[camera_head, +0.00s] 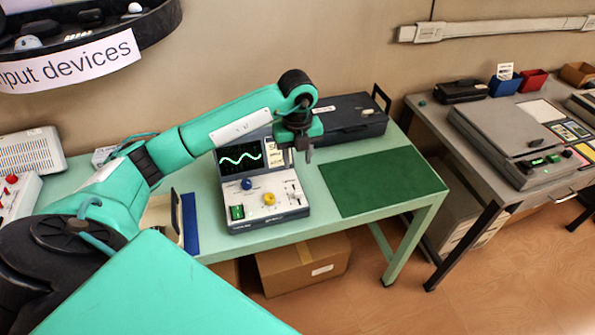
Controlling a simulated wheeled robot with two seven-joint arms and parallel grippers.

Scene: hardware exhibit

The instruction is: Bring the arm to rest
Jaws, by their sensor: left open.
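My left arm reaches in from the left, over the pale green table (378,218). My left gripper (300,158) is open with its fingers pointing down, and nothing shows between them. It hangs in front of the right part of a small instrument (263,213) with a green wave on its screen, and hides a little of it. I cannot tell how high the fingertips are above the table. My right gripper is not in view.
A dark green mat (375,184) lies bare on the table's right part. A black case (345,122) stands behind it. A blue-edged item (189,222) stands left of the instrument. A cardboard box (300,266) is under the table. A grey desk (505,190) with equipment stands right.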

